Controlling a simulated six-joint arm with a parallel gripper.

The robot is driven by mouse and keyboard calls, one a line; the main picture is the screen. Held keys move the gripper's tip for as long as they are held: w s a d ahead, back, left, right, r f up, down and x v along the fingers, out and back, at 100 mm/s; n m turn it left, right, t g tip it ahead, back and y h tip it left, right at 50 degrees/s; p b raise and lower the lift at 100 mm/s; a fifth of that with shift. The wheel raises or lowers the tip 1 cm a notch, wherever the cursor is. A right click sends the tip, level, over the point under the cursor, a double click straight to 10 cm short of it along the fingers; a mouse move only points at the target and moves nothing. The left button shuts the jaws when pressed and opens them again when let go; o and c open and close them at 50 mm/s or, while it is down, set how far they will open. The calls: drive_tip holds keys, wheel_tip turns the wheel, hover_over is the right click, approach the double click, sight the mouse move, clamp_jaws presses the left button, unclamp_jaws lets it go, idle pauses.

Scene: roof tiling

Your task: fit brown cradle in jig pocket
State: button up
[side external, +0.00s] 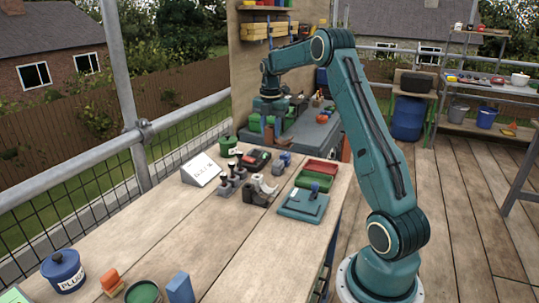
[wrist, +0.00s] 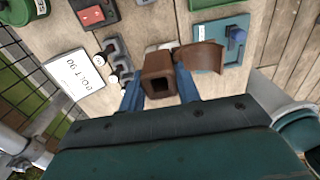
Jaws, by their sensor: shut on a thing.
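My gripper (wrist: 160,88) shows in the wrist view with two blue fingers, shut on the brown cradle (wrist: 157,72). The cradle has a square hollow end facing the camera and a curved brown flap reaching to the right. It hides part of the bench behind it. I cannot make out a jig pocket.
A white sign (wrist: 75,79), dark-knobbed grey stamps (side external: 224,188), a grey holder with a white roll (side external: 261,190), and red (side external: 321,171) and green (side external: 312,181) trays stand on the bench. A blue pot (side external: 63,271) is at near left.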

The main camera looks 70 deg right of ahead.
drive_tip(key=s+a+f, duration=0.6)
drive_tip(key=s+a, duration=0.3)
drive_tip(key=s, duration=0.3)
drive_tip(key=shift+s+a+f, duration=0.2)
drive_tip(key=shift+a+f, duration=0.15)
drive_tip(key=shift+f, duration=0.3)
drive_tip(key=shift+f, duration=3.6)
drive_tip(key=shift+f, duration=0.55)
drive_tip(key=o, duration=1.1)
